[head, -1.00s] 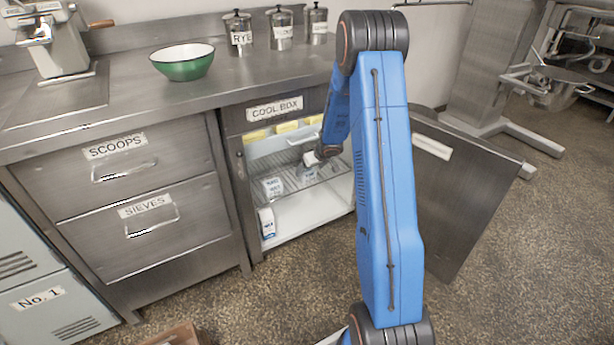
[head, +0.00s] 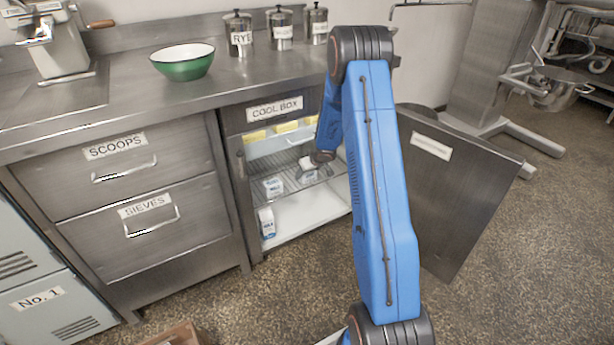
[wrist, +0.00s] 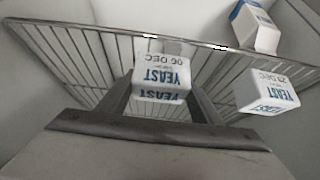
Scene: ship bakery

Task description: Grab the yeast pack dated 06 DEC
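The yeast pack dated 06 DEC (wrist: 162,76) is a small white block with blue lettering. In the wrist view it appears upside down, in line with the gap between my fingers. In the head view it is the white pack (head: 306,176) on the wire shelf, just below my gripper (head: 318,160). My gripper (wrist: 161,92) is open in the wrist view, with a finger on each side of the pack. I cannot tell whether either finger touches it. A second yeast pack (wrist: 268,92) with a different date stands to the right in the wrist view and also shows in the head view (head: 273,186).
A milk carton (head: 267,223) stands on the cool box floor, left side. Yellow blocks (head: 287,127) sit at the top. The wire shelf (wrist: 75,60) has bars around the packs. The open cool box door (head: 455,190) is right of my arm.

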